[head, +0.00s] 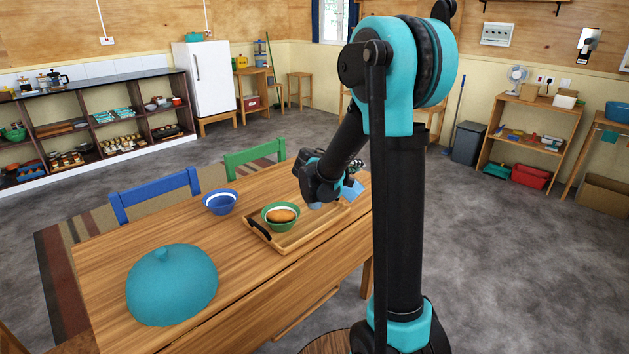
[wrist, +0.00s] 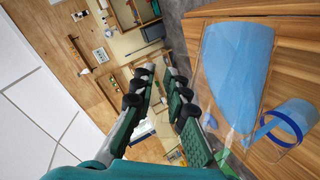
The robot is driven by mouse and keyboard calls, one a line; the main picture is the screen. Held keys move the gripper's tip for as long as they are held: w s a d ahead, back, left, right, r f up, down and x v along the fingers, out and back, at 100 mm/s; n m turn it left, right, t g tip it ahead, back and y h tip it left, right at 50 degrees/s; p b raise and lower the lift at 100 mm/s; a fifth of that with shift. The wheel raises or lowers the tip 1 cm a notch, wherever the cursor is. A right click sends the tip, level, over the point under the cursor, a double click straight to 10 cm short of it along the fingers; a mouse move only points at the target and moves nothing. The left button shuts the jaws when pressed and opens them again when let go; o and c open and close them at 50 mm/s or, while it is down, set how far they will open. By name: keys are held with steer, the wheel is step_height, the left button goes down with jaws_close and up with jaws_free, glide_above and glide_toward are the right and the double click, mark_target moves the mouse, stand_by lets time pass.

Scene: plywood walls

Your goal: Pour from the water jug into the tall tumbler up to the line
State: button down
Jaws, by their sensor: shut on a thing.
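The water jug (wrist: 236,70) is clear, with light-blue water in it, and is tilted in the wrist view. My gripper (wrist: 160,92) is shut on it; the grip itself is hard to make out. The tall tumbler (wrist: 290,122) is clear with a dark blue ring around it. Light-blue water stands in it close to the ring; the exact level is unclear. The jug's narrow end is near the tumbler's mouth. In the head view my gripper (head: 322,185) is over the table's far right end and mostly hides both; a blue patch (head: 353,189) shows behind it.
On the wooden table (head: 110,255) are a tray (head: 310,232) with a green bowl (head: 281,220) holding a brown food item, a blue bowl (head: 220,202) and a teal dome (head: 172,285). Blue (head: 155,192) and green chairs (head: 254,157) stand behind. The table's left middle is clear.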

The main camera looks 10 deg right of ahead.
mark_target(362, 175)
steer(key=shift+w+a+r+n+b, duration=0.15)
steer(key=shift+a+r+n+b, duration=0.15)
steer(key=shift+r+b, duration=0.2)
stand_by(0.9)
steer(key=shift+d+f, duration=0.1)
steer(key=f+m, duration=0.1)
steer(key=s+d+f+y, duration=0.1)
steer(key=d+f+m, duration=0.1)
steer(key=f, duration=0.1)
steer(key=shift+s+d+m+t, duration=0.2)
steer(key=shift+s+m+t, duration=0.1)
steer(key=shift+s+t, duration=0.1)
steer(key=shift+s+f+y, duration=0.1)
steer(key=shift+y, duration=0.2)
steer(key=shift+a, duration=0.1)
steer(key=shift+s+d+f+m+t+y+p, duration=0.3)
steer(key=shift+s+d+f+m, duration=0.1)
steer(key=shift+d+m, duration=0.25)
steer(key=shift+s+d+f+m+t+y+p, duration=1.3)
steer(key=shift+f+m, duration=0.55)
steer(key=shift+f, duration=0.9)
step_height(362, 175, up, 7)
